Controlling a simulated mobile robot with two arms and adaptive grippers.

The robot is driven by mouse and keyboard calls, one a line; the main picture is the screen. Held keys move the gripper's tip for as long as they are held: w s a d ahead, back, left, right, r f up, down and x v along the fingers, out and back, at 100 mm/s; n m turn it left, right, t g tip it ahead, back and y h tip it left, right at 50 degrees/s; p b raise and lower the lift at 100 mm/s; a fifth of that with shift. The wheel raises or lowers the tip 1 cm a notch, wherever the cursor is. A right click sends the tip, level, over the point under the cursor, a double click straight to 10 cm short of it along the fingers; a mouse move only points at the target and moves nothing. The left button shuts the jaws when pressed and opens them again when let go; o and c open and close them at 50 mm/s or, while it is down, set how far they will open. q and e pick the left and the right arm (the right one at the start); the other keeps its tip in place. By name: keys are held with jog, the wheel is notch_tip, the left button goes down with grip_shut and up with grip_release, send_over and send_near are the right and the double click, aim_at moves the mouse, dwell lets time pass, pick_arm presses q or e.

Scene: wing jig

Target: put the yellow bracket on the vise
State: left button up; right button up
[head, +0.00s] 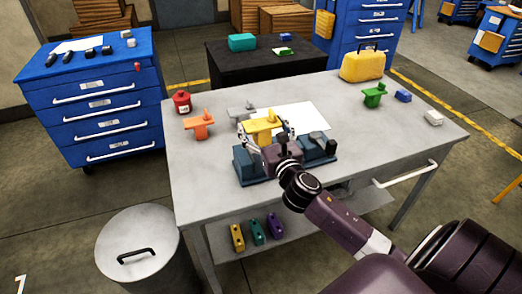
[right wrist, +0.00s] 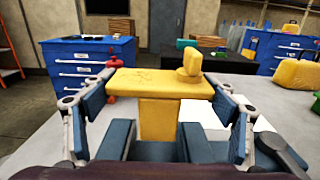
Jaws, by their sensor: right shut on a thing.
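The yellow bracket (head: 260,128) is upright and T-shaped, with a small raised tab on top. My right gripper (head: 267,134) is shut on it, one finger at each end of its wide top plate. In the right wrist view the bracket (right wrist: 158,82) spans between the fingers of the right gripper (right wrist: 160,90). The blue-grey vise (head: 246,169) stands on the table under the gripper. The bracket's stem shows between the two vise jaws (right wrist: 194,143); whether it touches the vise is hidden. My left gripper is not in view.
The grey table (head: 205,165) also bears an orange bracket (head: 199,125), a red container (head: 182,102), a grey bracket (head: 240,110), a white sheet (head: 305,117), a green bracket (head: 374,95), a yellow case (head: 362,66) and small blocks. The table's right side is mostly clear.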

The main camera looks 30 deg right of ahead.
aim_at(265, 142)
notch_tip(265, 142, down, 4)
jog(key=shift+r+b, duration=0.1)
jog(key=shift+b, duration=0.3)
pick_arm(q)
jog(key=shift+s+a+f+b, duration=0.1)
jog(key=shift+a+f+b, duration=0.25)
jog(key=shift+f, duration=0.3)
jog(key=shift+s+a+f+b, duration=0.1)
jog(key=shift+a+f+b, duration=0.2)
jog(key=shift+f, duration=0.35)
pick_arm(e)
jog(key=shift+f, duration=1.95)
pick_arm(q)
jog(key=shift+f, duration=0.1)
pick_arm(e)
jog(key=shift+f, duration=0.1)
